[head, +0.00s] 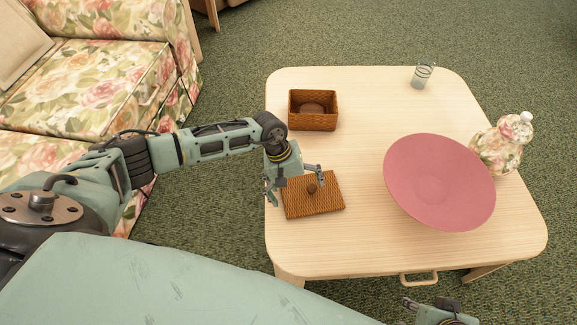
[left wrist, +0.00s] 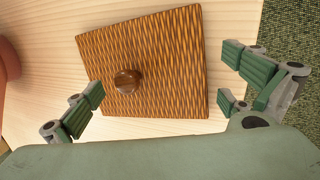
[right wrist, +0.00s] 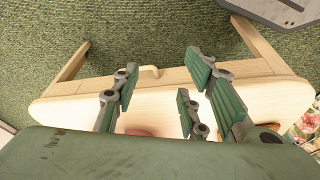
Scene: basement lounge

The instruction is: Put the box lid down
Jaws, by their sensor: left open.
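The box lid (head: 318,207) is a flat, woven brown rectangle with a round dark wooden knob (head: 312,189). It appears to lie flat on the near left of the table, knob up. My left gripper (head: 294,188) is open above the lid, its fingers spread and holding nothing. In the left wrist view the lid (left wrist: 165,50) and knob (left wrist: 127,82) show between the fingers, apart from them. The woven box (head: 312,123) stands uncovered behind the lid, with something brown and round inside. My right gripper (head: 428,306) is low in front of the table, open and empty.
The light wooden table (head: 350,250) also carries a large pink plate (head: 440,180), a floral lidded jar (head: 500,147) and a glass (head: 422,75). A floral sofa (head: 90,80) stands left. The table's middle between box and plate is clear.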

